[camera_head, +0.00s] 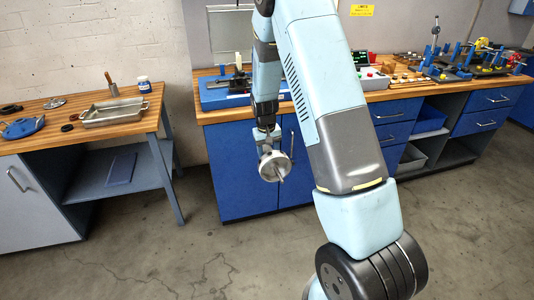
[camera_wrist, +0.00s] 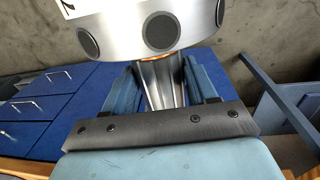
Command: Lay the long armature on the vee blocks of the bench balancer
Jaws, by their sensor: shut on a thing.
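My gripper (camera_wrist: 165,85) is shut on a silver disc-shaped rotor (camera_wrist: 140,28) with round dark recesses. In the head view the rotor (camera_head: 275,166) hangs below my wrist in front of the blue bench, its thin shaft end poking towards the camera. I cannot tell whether this is the long armature. A blue-based device (camera_head: 226,98) with a cream upright part stands on the wooden bench top just left of my arm. It may be the bench balancer; vee blocks cannot be made out, and my arm hides part of that area.
A side table (camera_head: 152,115) at left holds a metal tray (camera_head: 112,112), a blue-labelled jar (camera_head: 144,84) and dark rings. At right, a grey box with a display (camera_head: 372,78) and several blue fixtures (camera_head: 470,62) crowd the bench. The floor in front is clear.

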